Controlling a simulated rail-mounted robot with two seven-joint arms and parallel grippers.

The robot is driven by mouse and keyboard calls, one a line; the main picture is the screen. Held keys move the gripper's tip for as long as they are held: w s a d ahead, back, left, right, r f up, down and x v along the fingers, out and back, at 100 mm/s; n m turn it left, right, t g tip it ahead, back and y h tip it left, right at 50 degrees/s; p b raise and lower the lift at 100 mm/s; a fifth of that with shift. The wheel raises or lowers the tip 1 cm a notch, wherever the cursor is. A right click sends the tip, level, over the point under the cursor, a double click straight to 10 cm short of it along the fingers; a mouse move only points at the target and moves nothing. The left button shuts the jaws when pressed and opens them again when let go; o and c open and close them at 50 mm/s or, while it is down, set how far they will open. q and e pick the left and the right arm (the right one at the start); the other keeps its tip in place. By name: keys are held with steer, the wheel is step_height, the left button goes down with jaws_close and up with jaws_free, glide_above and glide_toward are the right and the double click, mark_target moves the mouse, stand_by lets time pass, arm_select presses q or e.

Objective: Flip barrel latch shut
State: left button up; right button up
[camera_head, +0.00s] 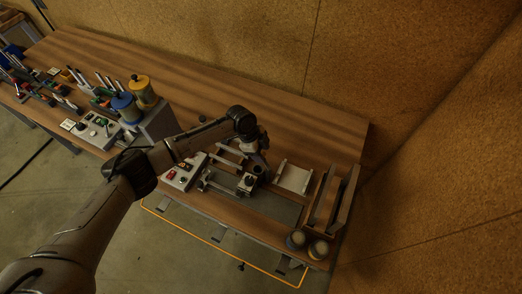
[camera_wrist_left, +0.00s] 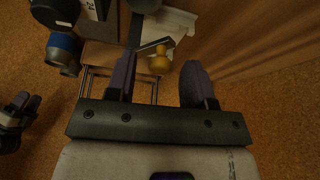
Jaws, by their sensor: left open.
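My left gripper (camera_head: 262,172) is over the right part of the bench, by the metal fittings. In the left wrist view its two dark fingers (camera_wrist_left: 160,62) are apart. A small yellow knob (camera_wrist_left: 160,64) on a thin bent metal rod shows between and beyond the fingertips. It may be the barrel latch's handle, but I cannot be sure, nor tell if it touches the fingers. The latch is not clearly made out in the head view. A dark two-pronged shape (camera_wrist_left: 18,110) at the left wrist view's left edge may be my right gripper. The head view does not show that gripper.
The wooden bench (camera_head: 330,130) has a clear strip along the back. A yellow canister (camera_head: 143,92) and a blue one (camera_head: 126,108) stand left of my arm. Wooden panels (camera_head: 330,200) and two lidded jars (camera_head: 318,249) are at the right end. An orange-edged frame (camera_head: 262,271) is at the front.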

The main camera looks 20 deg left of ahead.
arm_select(q)
jaws_close()
steer(key=shift+s+r+n+p, duration=0.2)
steer(key=shift+n+p, duration=0.1)
steer(key=shift+p, duration=0.4)
steer(key=shift+s+a+n+t+y+p, duration=0.2)
steer(key=shift+s+n+t+p, duration=0.25)
steer(key=shift+n+p, duration=0.95)
steer(key=shift+s+a+n+t+y+p, duration=0.15)
steer(key=shift+s+n+t+p, duration=0.35)
steer(key=shift+n+p, duration=0.9)
steer(key=shift+s+a+n+t+y+p, duration=0.2)
steer(key=shift+s+n+t+p, duration=0.45)
steer(key=shift+p, duration=1.25)
steer(key=shift+w+d+f, duration=0.1)
steer(key=shift+w+d, duration=0.05)
steer(key=shift+w, duration=0.05)
jaws_free()
